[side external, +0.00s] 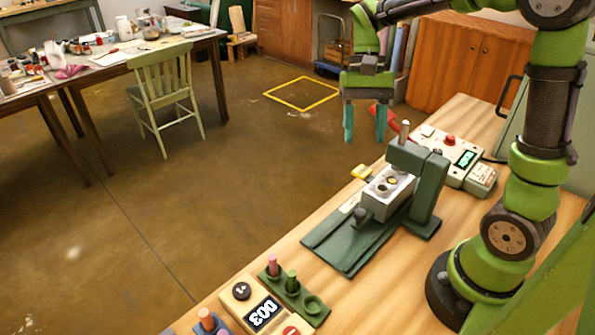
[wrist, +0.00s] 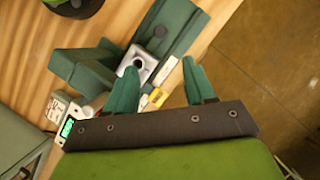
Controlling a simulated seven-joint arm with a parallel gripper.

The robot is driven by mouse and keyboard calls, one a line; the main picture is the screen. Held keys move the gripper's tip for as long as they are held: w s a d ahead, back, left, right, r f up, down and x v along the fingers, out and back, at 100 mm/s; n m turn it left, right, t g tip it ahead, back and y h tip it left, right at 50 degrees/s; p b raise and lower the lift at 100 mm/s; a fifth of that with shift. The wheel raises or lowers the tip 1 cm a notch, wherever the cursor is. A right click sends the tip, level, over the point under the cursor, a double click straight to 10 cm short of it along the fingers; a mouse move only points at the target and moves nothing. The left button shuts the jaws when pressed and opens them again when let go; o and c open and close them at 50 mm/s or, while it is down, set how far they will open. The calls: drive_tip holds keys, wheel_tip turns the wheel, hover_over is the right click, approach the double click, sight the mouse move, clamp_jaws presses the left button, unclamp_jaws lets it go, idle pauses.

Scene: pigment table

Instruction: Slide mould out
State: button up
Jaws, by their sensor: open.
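The mould (side external: 388,193) is a pale grey-white block with round openings in its top. It sits on the dark green rail base (side external: 350,238) under the arm of the green press (side external: 428,180), and a dark knob (side external: 361,215) is at its front. In the wrist view the mould (wrist: 143,64) lies on the rail beside the press arm (wrist: 85,70), which hides part of it. My gripper (side external: 365,137) is open and empty, fingers pointing down, above and behind the press.
A control box (side external: 462,158) with a red button and green display stands behind the press. A yellow piece (side external: 362,173) lies beside the rail. A counter box (side external: 265,312) and a green peg stand (side external: 293,292) are at the front. Bare wood shows between press and stand.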

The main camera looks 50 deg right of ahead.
sight(360, 211)
drive_tip(key=x, duration=1.6)
drive_tip(key=shift+c, duration=0.5)
clamp_jaws()
